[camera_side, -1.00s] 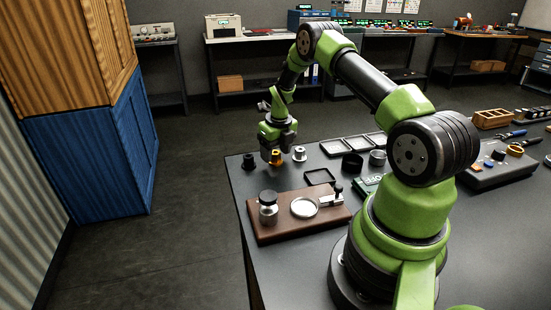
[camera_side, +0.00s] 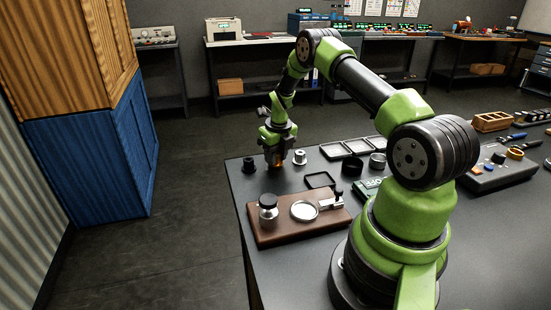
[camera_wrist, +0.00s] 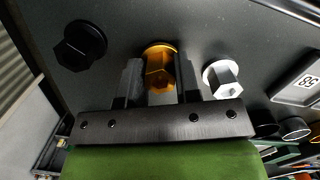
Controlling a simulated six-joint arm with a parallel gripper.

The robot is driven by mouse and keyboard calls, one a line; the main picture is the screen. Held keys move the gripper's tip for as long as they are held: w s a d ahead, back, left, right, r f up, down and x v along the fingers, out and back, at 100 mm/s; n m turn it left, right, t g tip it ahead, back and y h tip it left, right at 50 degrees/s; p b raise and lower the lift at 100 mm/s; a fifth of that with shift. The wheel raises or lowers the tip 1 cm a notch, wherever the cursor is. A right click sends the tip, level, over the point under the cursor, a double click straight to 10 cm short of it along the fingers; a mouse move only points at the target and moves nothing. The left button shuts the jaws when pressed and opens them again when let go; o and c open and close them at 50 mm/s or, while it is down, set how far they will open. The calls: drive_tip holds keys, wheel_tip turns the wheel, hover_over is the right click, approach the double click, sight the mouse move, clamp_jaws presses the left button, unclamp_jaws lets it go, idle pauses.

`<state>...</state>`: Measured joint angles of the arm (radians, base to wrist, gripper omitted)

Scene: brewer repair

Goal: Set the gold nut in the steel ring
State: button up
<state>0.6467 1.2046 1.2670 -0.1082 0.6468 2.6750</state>
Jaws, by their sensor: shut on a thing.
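The gold nut (camera_wrist: 160,68) is a hexagonal piece with a flange, and it stands between my gripper's two fingers in the wrist view. My gripper (camera_side: 278,161) points down at the table's far left part and is shut on the nut, which it mostly hides in the side view. The nut seems to be at table level. The steel ring (camera_side: 304,210) is a shallow, bright round ring on the brown wooden board (camera_side: 270,238), nearer the camera and apart from my gripper.
A black nut (camera_side: 249,165) and a silver nut (camera_side: 299,157) stand close on either side of my gripper. The board also bears a black-topped metal post (camera_side: 268,207) and a small clamp (camera_side: 332,200). A black square frame (camera_side: 320,179) lies between board and nuts.

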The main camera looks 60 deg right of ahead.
wheel_tip(320, 180, up, 8)
drive_tip(key=shift+r, duration=0.1)
drive_tip(key=shift+a+r+n, duration=0.1)
drive_tip(key=shift+r+n, duration=0.2)
drive_tip(key=shift+r, duration=0.05)
drive_tip(key=shift+s+a+r+n, duration=0.1)
drive_tip(key=shift+s+a+n, duration=0.15)
drive_tip(key=shift+n, duration=0.25)
drive_tip(key=s+a+n+y, duration=0.1)
drive_tip(key=s+a+n, duration=0.25)
drive_tip(key=n, duration=0.45)
drive_tip(key=n+g, duration=0.2)
drive_tip(key=n, duration=2.3)
approach(305, 212)
drive_tip(key=shift+w+d+f, duration=0.15)
drive_tip(key=shift+f, duration=0.35)
drive_tip(key=shift+n, duration=0.6)
drive_tip(key=shift+s+a+f, duration=0.2)
drive_tip(key=shift+s+a, duration=0.05)
drive_tip(key=shift+s, duration=0.1)
drive_tip(key=shift+f, duration=1.95)
drive_tip(key=shift+f, duration=0.8)
